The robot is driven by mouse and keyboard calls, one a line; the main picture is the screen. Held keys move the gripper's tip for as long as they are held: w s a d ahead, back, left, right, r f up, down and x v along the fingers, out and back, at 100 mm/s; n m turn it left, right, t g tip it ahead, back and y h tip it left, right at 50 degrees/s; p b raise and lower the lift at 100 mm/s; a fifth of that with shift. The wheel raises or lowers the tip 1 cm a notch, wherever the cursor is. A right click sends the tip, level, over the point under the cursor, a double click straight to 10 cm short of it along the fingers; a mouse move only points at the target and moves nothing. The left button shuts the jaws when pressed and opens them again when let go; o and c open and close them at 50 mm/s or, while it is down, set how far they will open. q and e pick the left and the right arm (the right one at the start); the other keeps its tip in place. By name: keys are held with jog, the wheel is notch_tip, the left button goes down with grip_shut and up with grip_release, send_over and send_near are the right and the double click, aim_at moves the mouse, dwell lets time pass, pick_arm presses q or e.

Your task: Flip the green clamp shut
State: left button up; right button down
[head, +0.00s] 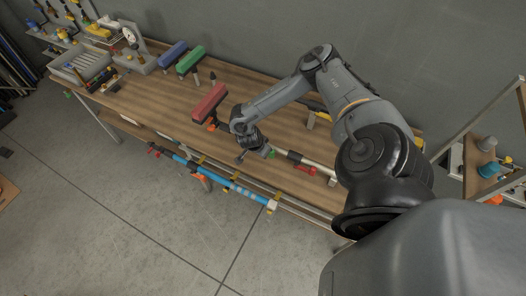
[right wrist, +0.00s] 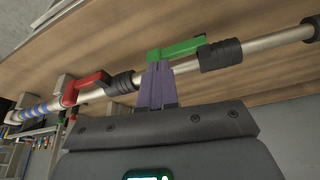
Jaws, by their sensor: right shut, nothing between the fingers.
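The green clamp (right wrist: 180,49) is in the right wrist view, on a silver pole with black collars. Its green lever lies nearly along the pole, its left end slightly off it. In the head view only a small bit of green (head: 271,154) shows beside my wrist. My right gripper (head: 241,158) is at the bench's front edge. In the right wrist view its purple fingers (right wrist: 158,68) are shut and empty, with their tips at the left end of the green lever. I cannot tell whether they touch it. My left gripper is not in view.
A red clamp (right wrist: 86,88) sits on the same pole, left of the green one. A blue pole (head: 222,180) runs along the bench's front. On the wooden bench (head: 140,95) stand red (head: 209,103), green (head: 190,59) and blue (head: 172,53) blocks. A grey tray (head: 66,75) is far left.

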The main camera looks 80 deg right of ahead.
jog(key=s+p+v, duration=0.1)
jog(key=p+v, duration=0.6)
jog(key=v, duration=0.1)
jog(key=shift+w+a+r, duration=0.25)
jog(key=shift+a+r, duration=0.05)
jog(key=shift+r, duration=0.15)
